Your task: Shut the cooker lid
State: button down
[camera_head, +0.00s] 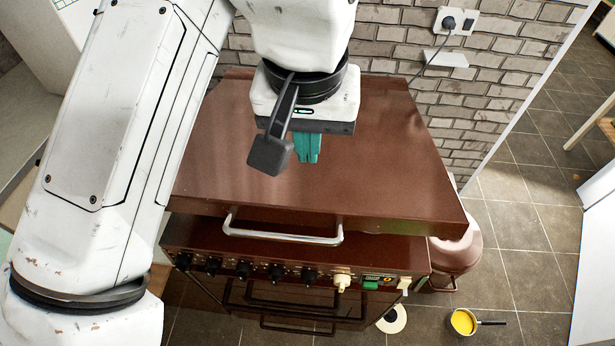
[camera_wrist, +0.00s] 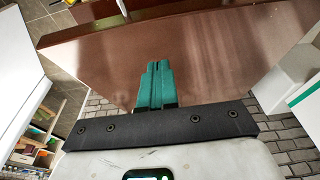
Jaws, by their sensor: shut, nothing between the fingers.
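The cooker (camera_head: 296,256) is brown, with a row of knobs along its front panel. Its brown lid (camera_head: 390,175) lies over the top, with a silver bar handle (camera_head: 283,231) at the front edge. A dark gap shows between the lid's front edge and the body; I cannot tell whether the lid rests fully down. My gripper (camera_head: 307,158) has teal fingers pressed together, empty, over the lid's back half. In the wrist view the shut fingers (camera_wrist: 157,77) point across the lid's brown surface (camera_wrist: 215,55). I cannot tell whether they touch it.
A brick wall (camera_head: 480,70) with a socket (camera_head: 455,21) and cable stands behind the cooker. A brown rounded bin (camera_head: 459,250) is beside its right side. A pan with yellow contents (camera_head: 463,322) and a white round item (camera_head: 392,319) lie on the floor. Tiled floor (camera_head: 520,230) is open at right.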

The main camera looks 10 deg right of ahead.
jog(key=p, duration=0.1)
send_over(309, 202)
jog(key=f, duration=1)
jog(key=shift+s+a, duration=0.15)
jog(key=shift+s, duration=0.1)
jog(key=shift+s+f, duration=0.1)
jog(key=shift+f, duration=0.55)
